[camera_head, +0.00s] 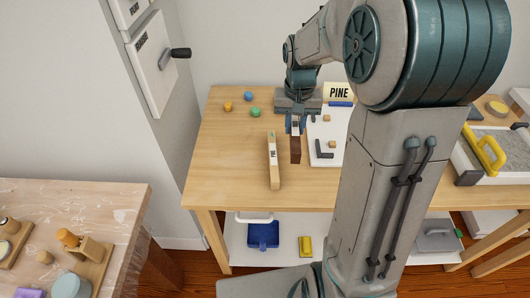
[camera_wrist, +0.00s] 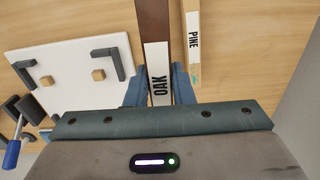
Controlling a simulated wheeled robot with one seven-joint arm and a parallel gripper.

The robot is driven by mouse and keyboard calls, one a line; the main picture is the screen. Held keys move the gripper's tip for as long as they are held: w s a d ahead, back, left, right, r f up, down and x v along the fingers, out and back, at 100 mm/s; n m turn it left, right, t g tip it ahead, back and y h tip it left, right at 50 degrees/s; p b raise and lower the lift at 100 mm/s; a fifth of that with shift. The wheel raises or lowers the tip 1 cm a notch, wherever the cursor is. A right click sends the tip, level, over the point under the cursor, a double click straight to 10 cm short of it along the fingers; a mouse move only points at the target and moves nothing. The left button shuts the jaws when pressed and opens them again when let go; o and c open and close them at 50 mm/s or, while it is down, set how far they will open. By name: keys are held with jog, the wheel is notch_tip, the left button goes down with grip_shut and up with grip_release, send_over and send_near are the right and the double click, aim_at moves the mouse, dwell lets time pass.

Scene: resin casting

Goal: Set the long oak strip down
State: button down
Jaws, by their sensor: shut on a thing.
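The long oak strip, dark brown with a white OAK label, hangs or rests between the fingers of my gripper (camera_head: 296,127). Its dark end (camera_head: 295,154) points toward the front of the wooden table in the head view. In the wrist view the oak strip (camera_wrist: 153,20) runs up and away between the blue fingers of my gripper (camera_wrist: 160,78), which are shut on it. I cannot tell whether it touches the tabletop. A pale strip labelled PINE (camera_wrist: 193,55) lies beside it, apart; in the head view this pine strip (camera_head: 273,172) is to its left.
A white board (camera_head: 313,128) with dark L-shaped brackets and small wooden blocks lies right of the oak strip. Yellow, blue and green knobs (camera_head: 255,112) sit at the back left. The table's front-left area (camera_head: 225,165) is clear.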

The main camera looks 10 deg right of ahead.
jog(key=shift+a+f, duration=0.25)
jog(key=shift+a, duration=0.15)
jog(key=a+f, duration=0.2)
jog(key=a, duration=0.1)
jog(key=a+f, duration=0.2)
jog(key=a, duration=0.2)
jog(key=a+f, duration=0.3)
jog(key=a, duration=0.1)
jog(key=shift+s, duration=0.1)
jog(key=shift+f, duration=2)
jog(key=shift+b, duration=0.35)
jog(key=c, duration=1.3)
grip_release()
jog(key=shift+f, duration=0.1)
jog(key=shift+o, duration=0.2)
